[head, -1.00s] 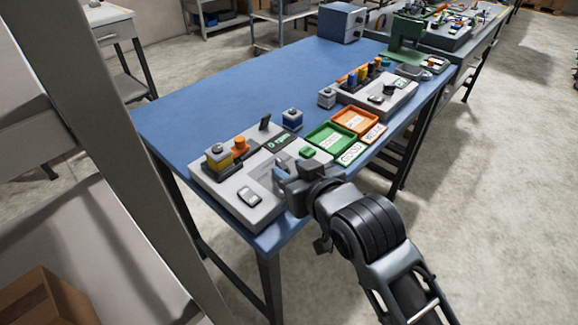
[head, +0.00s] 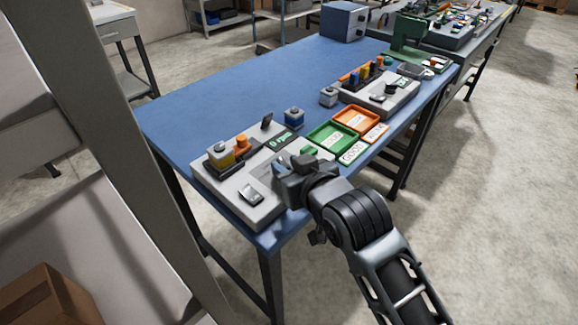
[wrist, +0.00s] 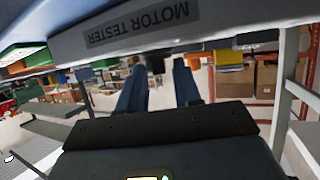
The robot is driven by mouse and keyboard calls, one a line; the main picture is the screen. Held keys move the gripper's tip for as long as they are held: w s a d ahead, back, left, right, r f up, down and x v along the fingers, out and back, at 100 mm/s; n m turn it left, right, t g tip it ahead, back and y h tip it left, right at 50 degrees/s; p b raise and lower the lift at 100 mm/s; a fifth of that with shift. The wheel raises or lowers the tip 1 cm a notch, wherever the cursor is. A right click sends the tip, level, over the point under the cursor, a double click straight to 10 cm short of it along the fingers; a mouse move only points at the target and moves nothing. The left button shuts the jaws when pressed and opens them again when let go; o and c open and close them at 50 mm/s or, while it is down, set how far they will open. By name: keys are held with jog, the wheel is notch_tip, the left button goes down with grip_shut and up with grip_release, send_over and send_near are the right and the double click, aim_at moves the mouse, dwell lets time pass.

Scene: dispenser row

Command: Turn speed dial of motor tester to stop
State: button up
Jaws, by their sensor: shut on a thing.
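The motor tester is a light grey box (head: 232,184) at the near end of the blue bench. Its small display (head: 282,140) appears to read 0 rpm. A rocker switch (head: 251,194) and a green button (head: 309,150) are on its top. My gripper (head: 280,169) is at the tester's front right part, shut on what seems to be the speed dial, which the gripper hides in the head view. In the wrist view, the MOTOR TESTER label (wrist: 140,22) shows upside down above the two fingers (wrist: 158,85), with a small dark part between their tips.
A yellow-and-grey block and an orange part (head: 242,141) stand in the tester's rear rack. A blue block (head: 294,117), a green tray (head: 333,134) and an orange tray (head: 356,119) lie beyond it. A second grey tester (head: 380,98) stands farther along. The bench's left side is clear.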

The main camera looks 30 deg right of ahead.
jog(key=shift+d, duration=0.1)
jog(key=shift+d+n+y, duration=0.2)
jog(key=shift+n+y, duration=0.6)
jog(key=shift+y, duration=0.2)
jog(key=shift+d+n+y, duration=0.15)
jog(key=shift+n+y, duration=0.65)
jog(key=shift+y, duration=0.2)
jog(key=n+g+y, duration=0.1)
jog(key=n+y+b, duration=0.1)
jog(key=n+y, duration=0.1)
jog(key=d+n+g+y+b, duration=0.1)
jog(key=shift+w+f+g, duration=0.1)
jog(key=shift+w+g, duration=0.2)
jog(key=shift+w, duration=0.05)
jog(key=n+g+y+b, duration=0.1)
jog(key=n+g+y, duration=0.1)
jog(key=n, duration=0.1)
jog(key=n+g+y+b, duration=0.1)
jog(key=n+y, duration=0.1)
jog(key=shift+w+d+g+b, duration=0.3)
jog(key=shift+w+g+b, duration=0.05)
jog(key=shift+g, duration=0.05)
jog(key=shift+w+d+n+g+y+b, duration=0.15)
jog(key=shift+n+g+y+b, duration=0.2)
jog(key=shift+n+g+b, duration=0.45)
jog(key=shift+w+a+n+g+y+b, duration=0.15)
jog(key=shift+n+g+y+b, duration=0.2)
jog(key=shift+n+g, duration=0.8)
jog(key=shift+g, duration=0.35)
jog(key=o, duration=0.7)
